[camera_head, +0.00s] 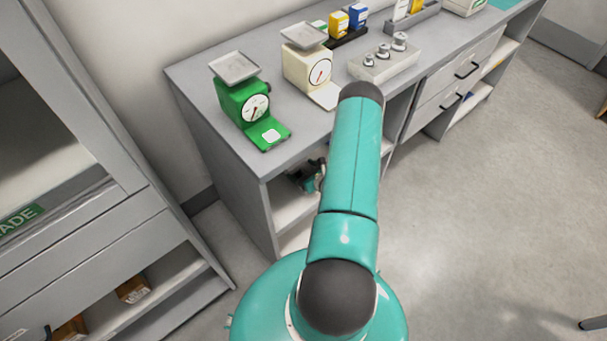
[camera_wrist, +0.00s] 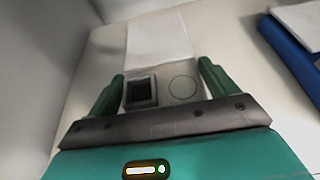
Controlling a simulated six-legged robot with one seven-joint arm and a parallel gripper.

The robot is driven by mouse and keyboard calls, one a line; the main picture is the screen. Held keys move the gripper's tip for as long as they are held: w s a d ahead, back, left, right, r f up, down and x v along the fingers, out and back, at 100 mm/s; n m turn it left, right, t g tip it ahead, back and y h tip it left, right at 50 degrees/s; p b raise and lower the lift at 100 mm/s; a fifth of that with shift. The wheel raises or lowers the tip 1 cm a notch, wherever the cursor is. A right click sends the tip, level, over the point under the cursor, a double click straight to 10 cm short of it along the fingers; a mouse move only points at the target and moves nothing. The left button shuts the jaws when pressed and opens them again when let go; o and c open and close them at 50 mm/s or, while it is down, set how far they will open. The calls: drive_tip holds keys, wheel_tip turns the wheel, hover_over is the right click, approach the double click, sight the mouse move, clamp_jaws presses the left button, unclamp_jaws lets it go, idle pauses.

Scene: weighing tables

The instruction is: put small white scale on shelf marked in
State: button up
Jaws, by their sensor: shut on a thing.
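In the wrist view, the small white scale (camera_wrist: 176,90) lies between the two dark green fingers of my gripper (camera_wrist: 162,91). It has a dark square window, a faint round mark and a pale flat part reaching away. My gripper is shut on its sides. The scale is over a pale shelf surface (camera_wrist: 85,95); whether it touches is unclear. In the head view, my gripper (camera_head: 310,176) is partly seen in the open lower bay (camera_head: 290,210) of the grey table, with my arm hiding much of it. No "in" mark is readable.
A blue flat item (camera_wrist: 290,48) lies right of the scale, and a pale wall stands at left. On the table top are a green dial scale (camera_head: 240,100), a cream dial scale (camera_head: 305,70) and a weight block (camera_head: 383,65). Open floor lies right.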

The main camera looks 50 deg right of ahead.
drive_tip(key=shift+d+f, duration=0.1)
drive_tip(key=shift+f, duration=1.15)
drive_tip(key=shift+f, duration=0.2)
drive_tip(key=o, duration=1.1)
drive_tip(key=shift+c, duration=0.2)
drive_tip(key=shift+r, duration=0.1)
drive_tip(key=shift+s+r, duration=0.15)
drive_tip(key=shift+s, duration=0.05)
drive_tip(key=v, duration=1.1)
drive_tip(key=shift+s+r, duration=0.2)
drive_tip(key=shift+s, duration=0.1)
